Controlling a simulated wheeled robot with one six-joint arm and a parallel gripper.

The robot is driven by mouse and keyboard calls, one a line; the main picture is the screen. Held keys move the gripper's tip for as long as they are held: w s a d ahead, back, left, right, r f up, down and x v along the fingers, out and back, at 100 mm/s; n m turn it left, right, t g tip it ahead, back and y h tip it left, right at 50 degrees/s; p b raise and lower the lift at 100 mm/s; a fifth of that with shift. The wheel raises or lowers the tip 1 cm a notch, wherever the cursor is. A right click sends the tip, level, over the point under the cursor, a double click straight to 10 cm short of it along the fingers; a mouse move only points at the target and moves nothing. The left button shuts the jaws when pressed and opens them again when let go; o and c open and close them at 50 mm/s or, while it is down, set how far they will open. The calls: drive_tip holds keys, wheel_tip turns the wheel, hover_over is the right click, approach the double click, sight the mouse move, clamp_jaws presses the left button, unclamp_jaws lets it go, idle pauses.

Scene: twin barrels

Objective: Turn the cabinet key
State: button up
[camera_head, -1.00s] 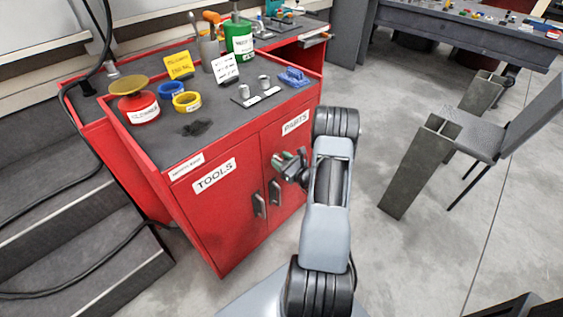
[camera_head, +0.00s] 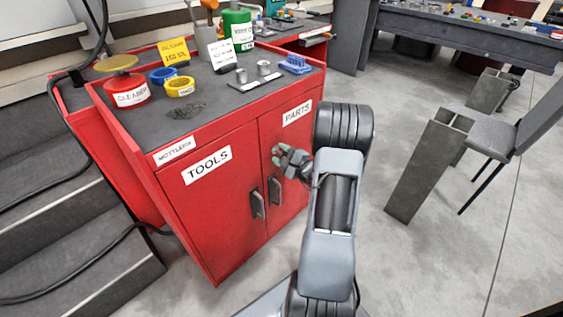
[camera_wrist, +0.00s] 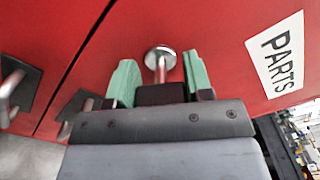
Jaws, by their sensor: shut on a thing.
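The red cabinet (camera_head: 225,195) stands in front of me with two shut doors, marked TOOLS and PARTS. In the wrist view, a round silver lock (camera_wrist: 161,57) sits on the PARTS door (camera_wrist: 215,35), near the seam. The key (camera_wrist: 160,93) shows as a silver shaft at the lock with a dark head between my fingers. My gripper (camera_wrist: 160,82) has one green finger on each side of that head and is shut on it. In the head view my gripper (camera_head: 290,160) is at the PARTS door, and the key is hidden.
Two dark door handles (camera_head: 257,203) are below and left of my gripper. Dark steps (camera_head: 60,230) are at left. A chair (camera_head: 485,135) and grey beams (camera_head: 422,170) are at right.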

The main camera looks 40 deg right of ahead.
drive_tip(key=n+b, duration=0.4)
drive_tip(key=b, duration=0.1)
drive_tip(key=shift+f+b, duration=0.35)
drive_tip(key=n+b, duration=0.2)
drive_tip(key=b, duration=0.1)
drive_tip(key=shift+r, duration=0.15)
drive_tip(key=shift+r+n, duration=0.1)
drive_tip(key=shift+n, duration=0.3)
drive_tip(key=o, duration=0.9)
drive_tip(key=shift+s, duration=0.1)
drive_tip(key=s+p, duration=0.1)
drive_tip(key=s, duration=0.3)
drive_tip(key=s+d+p, duration=0.1)
drive_tip(key=s, duration=0.4)
drive_tip(key=s+d+p, duration=0.1)
drive_tip(key=s, duration=0.3)
drive_tip(key=shift+s+d, duration=0.2)
